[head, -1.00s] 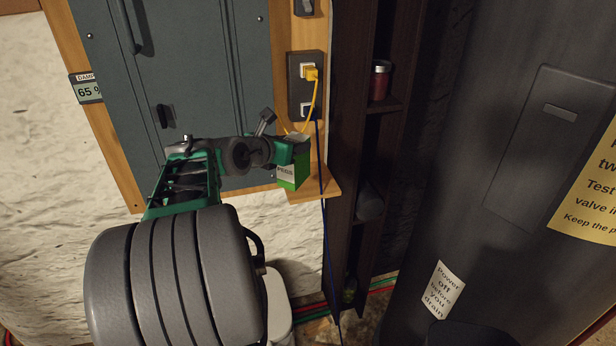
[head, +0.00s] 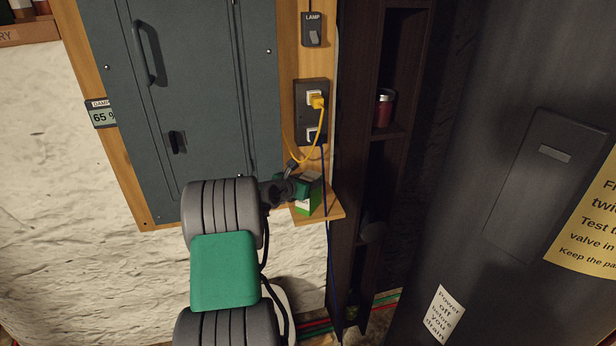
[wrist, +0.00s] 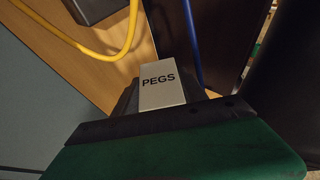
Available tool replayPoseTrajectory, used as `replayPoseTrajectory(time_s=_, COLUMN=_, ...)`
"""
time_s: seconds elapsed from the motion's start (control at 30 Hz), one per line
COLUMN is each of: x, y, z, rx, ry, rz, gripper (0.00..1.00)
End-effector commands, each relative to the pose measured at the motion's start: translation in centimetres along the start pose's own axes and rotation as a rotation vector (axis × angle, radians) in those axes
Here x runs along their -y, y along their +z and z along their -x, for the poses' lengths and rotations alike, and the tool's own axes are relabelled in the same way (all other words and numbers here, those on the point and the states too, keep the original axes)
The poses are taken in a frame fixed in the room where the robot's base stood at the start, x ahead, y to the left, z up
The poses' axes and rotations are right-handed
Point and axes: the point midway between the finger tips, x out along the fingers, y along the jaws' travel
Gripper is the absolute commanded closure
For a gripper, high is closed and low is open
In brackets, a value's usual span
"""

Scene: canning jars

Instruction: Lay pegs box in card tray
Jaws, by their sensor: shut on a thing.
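The pegs box (head: 311,195) is green and white, at the small wooden shelf below the outlets in the head view. In the wrist view its pale face marked PEGS (wrist: 160,84) shows just beyond the green gripper body. My gripper (head: 300,187) is shut on the box; its fingertips are mostly hidden. I cannot tell whether the box touches the shelf. No card tray can be made out for certain.
The wooden shelf (head: 331,211) juts from the panel board. A yellow cord (head: 318,133) and a blue cord (head: 326,235) hang close by. A dark narrow rack (head: 362,180) holding a red jar (head: 384,108) stands to the right. A grey cabinet (head: 200,100) is left.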

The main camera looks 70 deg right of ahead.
Motion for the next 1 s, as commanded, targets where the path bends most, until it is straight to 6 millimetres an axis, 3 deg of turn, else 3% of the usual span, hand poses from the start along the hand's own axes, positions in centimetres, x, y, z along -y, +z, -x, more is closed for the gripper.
replayPoseTrajectory(time_s=0.3, x=0.0, y=-0.2, z=-0.1, rx=0.003, ry=0.001, rz=-0.002, gripper=1.00)
replayPoseTrajectory(time_s=0.33, x=0.0, y=-0.2, z=-0.1, rx=0.003, ry=0.001, rz=-0.002, gripper=0.49)
replayPoseTrajectory(time_s=0.57, x=0.0, y=-0.2, z=-0.1, rx=0.003, ry=0.001, rz=-0.002, gripper=0.30)
replayPoseTrajectory(time_s=0.87, x=0.0, y=0.2, z=0.1, rx=0.003, ry=0.001, rz=-0.002, gripper=0.29)
replayPoseTrajectory(time_s=1.0, x=-0.2, y=0.1, z=2.0, rx=0.003, ry=0.005, rz=-0.001, gripper=0.29)
